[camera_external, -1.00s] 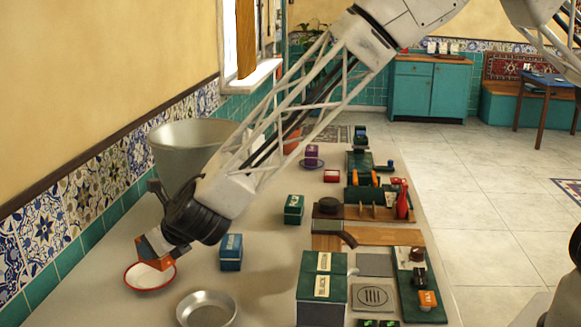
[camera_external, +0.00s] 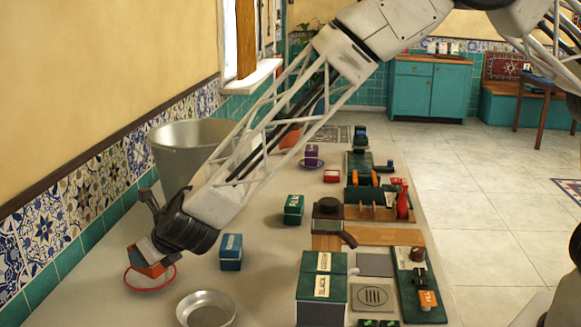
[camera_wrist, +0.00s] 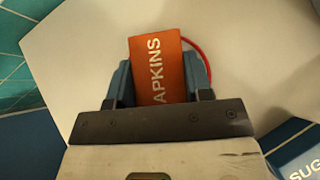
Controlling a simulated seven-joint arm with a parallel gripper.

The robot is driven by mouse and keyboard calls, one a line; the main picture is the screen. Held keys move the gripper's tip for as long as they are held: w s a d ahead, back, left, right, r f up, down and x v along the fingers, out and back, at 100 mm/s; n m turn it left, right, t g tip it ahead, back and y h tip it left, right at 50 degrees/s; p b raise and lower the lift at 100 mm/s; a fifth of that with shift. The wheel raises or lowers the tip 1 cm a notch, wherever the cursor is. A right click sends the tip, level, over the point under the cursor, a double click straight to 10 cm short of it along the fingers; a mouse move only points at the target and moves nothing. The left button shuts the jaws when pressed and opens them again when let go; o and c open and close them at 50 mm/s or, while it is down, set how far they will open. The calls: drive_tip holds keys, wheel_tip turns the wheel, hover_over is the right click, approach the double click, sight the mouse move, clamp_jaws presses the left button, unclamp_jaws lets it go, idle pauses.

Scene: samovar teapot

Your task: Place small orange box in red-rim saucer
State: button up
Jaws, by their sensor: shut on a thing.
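The small orange box (camera_external: 153,271), with white lettering ending in "APKINS" in the wrist view (camera_wrist: 158,70), is between the fingers of my gripper (camera_wrist: 160,82). My gripper (camera_external: 150,260) is shut on it and points down at the left of the table. The red-rim saucer (camera_external: 150,287) is directly under and around the box in the external view. Only a red arc of its rim (camera_wrist: 205,62) shows in the wrist view, beside the box. The box's underside is hidden, so I cannot tell whether it touches the saucer.
A blue box (camera_external: 231,252) stands right of the saucer, and its "SUG" label shows in the wrist view (camera_wrist: 297,158). A metal dish (camera_external: 206,309) lies in front. A large metal bucket (camera_external: 184,150) and the tiled wall (camera_external: 90,190) are behind and left. A green box (camera_external: 293,209) stands farther right.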

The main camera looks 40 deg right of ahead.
drive_tip(key=shift+f, duration=0.65)
drive_tip(key=shift+f, duration=0.15)
drive_tip(key=o, duration=1)
drive_tip(key=v, duration=1.2)
idle(0.4)
